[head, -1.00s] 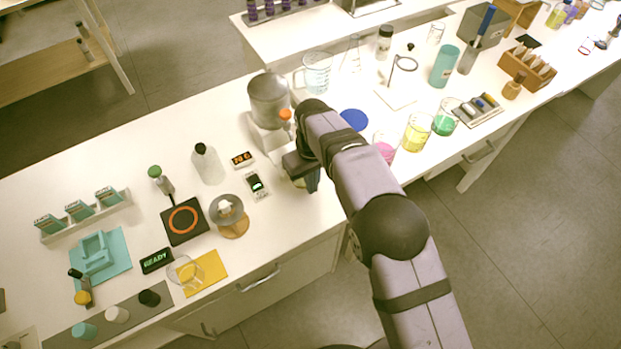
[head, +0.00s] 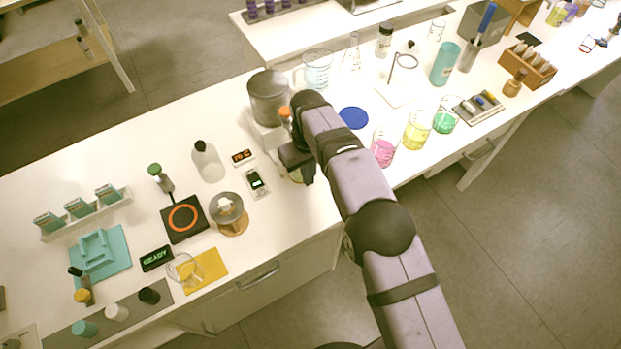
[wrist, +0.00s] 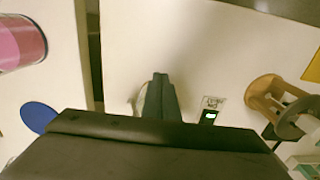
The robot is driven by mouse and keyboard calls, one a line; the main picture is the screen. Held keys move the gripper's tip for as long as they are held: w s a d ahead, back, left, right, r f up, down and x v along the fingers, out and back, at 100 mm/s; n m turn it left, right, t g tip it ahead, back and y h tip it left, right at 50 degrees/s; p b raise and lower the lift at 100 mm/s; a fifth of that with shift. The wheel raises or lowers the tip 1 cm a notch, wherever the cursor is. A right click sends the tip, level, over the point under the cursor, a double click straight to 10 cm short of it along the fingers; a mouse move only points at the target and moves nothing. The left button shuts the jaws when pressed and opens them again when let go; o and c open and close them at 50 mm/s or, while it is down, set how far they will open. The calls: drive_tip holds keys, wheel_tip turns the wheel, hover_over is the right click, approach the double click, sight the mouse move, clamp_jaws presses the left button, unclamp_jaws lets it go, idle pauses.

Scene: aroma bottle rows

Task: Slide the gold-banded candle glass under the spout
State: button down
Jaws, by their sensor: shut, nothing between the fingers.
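The steel melting pot (head: 268,97) stands on a white stand at the bench's middle, with an orange piece (head: 285,114) at its right side by the spout area. A glass with a yellowish band (head: 296,177), which looks like the candle glass, stands below it, mostly hidden by my gripper. In the wrist view a pale glass rim (wrist: 137,100) shows beside the fingers. My gripper (wrist: 160,77) is shut and empty, pointing down close beside the glass; I cannot tell whether they touch. In the head view my gripper (head: 308,178) hides the space under the spout.
A pink beaker (head: 383,150) and a blue disc (head: 353,118) are right of my arm. A small scale-like device (head: 256,183) and a display (head: 242,157) are to the left. The bench's front edge is close by.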

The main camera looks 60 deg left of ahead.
drive_tip(key=shift+a, duration=0.5)
drive_tip(key=shift+d, duration=0.2)
idle(0.4)
drive_tip(key=shift+d+r, duration=0.1)
drive_tip(key=shift+d, duration=1.65)
wheel_tip(320, 180, up, 10)
drive_tip(key=b, duration=0.1)
